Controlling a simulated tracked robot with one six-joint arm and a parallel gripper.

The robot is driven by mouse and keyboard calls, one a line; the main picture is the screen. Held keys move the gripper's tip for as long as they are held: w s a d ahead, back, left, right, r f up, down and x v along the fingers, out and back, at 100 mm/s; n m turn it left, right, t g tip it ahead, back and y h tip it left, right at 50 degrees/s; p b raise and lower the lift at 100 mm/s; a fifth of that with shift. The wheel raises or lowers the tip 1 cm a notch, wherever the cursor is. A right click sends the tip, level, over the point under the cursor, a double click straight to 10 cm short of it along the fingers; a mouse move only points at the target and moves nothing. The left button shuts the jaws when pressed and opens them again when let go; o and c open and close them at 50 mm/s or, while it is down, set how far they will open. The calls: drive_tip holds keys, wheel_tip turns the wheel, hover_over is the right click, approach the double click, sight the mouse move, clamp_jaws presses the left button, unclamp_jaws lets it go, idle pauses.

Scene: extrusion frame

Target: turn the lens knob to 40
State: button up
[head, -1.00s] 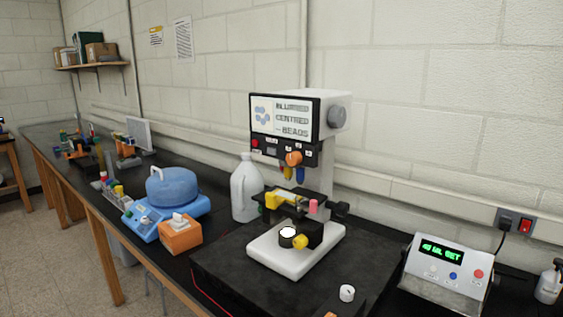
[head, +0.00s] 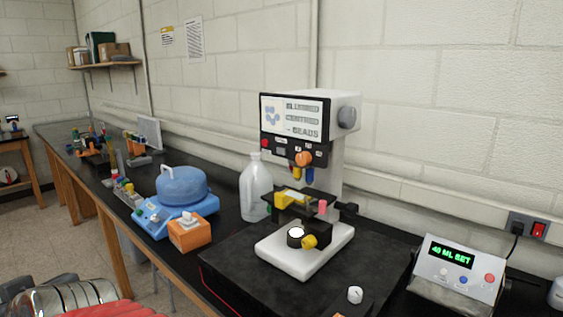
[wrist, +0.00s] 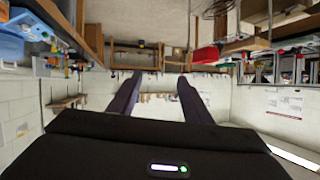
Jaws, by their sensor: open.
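The microscope (head: 340,107) stands on the black bench in the head view. Its front screen reads "BLURRED CENTRED BEADS". An orange knob (head: 304,158) sits on its front below the screen with small labels around it; I take it for the lens knob. The labels are too small to read, so its setting cannot be told. Colored lens barrels (head: 303,174) hang below it. My gripper (wrist: 160,77) is open and empty in the wrist view, which looks upside down at the room, with no microscope between the fingers. The head view does not show the gripper.
A plastic jug (head: 256,190) stands just left of the microscope. Further left are an orange box (head: 189,235) and a blue round-lidded device (head: 181,188). A white knob (head: 355,294) is in front. A display box (head: 458,268) reading "40 ML SET" stands right.

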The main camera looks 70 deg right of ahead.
drive_tip(key=w+d+r+m+t+h, duration=0.15)
drive_tip(key=d+r+m+h, duration=0.5)
drive_tip(key=d, duration=0.75)
drive_tip(key=s+d+r+m+g+h, duration=0.5)
drive_tip(key=d+h, duration=0.3)
drive_tip(key=d, duration=0.3)
drive_tip(key=m+g, duration=1)
drive_tip(key=g, duration=0.7)
approach(301, 160)
drive_tip(key=v, duration=0.5)
drive_tip(key=shift+s+d+f+n+h, duration=0.1)
drive_tip(key=shift+f+n+h, duration=0.1)
drive_tip(key=shift+f, duration=0.1)
drive_tip(key=shift+s+d+f+n+h, duration=0.1)
drive_tip(key=shift+f+h, duration=0.05)
drive_tip(key=shift+f, duration=0.1)
drive_tip(key=shift+x, duration=6.9)
